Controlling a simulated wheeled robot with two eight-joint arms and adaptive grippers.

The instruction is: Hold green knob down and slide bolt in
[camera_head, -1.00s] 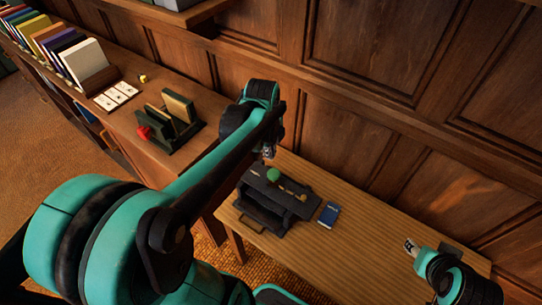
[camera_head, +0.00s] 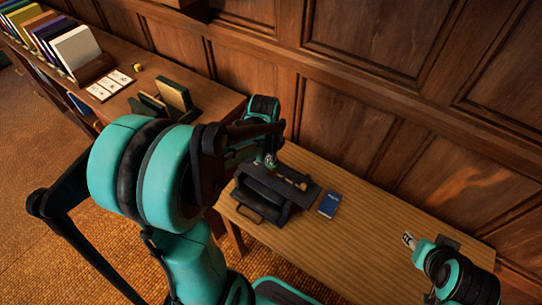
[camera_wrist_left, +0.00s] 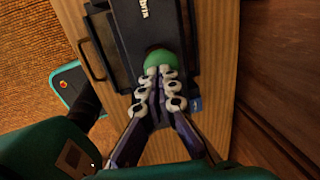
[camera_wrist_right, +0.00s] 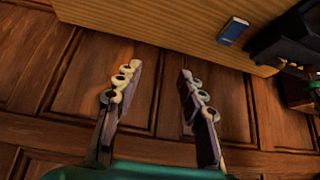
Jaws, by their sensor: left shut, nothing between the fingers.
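A dark box-like device (camera_head: 262,207) stands on the wooden table; the left wrist view also shows it (camera_wrist_left: 142,25). The green knob (camera_wrist_left: 159,57) on its top shows just beyond my left fingertips; in the head view my arm hides it. My left gripper (camera_wrist_left: 158,72) is shut and empty, its tips overlapping the knob's edge in the picture. I cannot tell whether they touch it. The brass bolt (camera_head: 300,185) lies along the device's top, right of my left gripper (camera_head: 268,161). My right gripper (camera_wrist_right: 158,72) is open and empty, away at the table's right end.
A blue booklet-like item (camera_head: 329,204) lies right of the device; it also shows in the right wrist view (camera_wrist_right: 233,31). The table (camera_head: 372,240) is clear between it and my right arm. A panelled wall (camera_head: 345,130) runs behind. A side cabinet with books stands at left.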

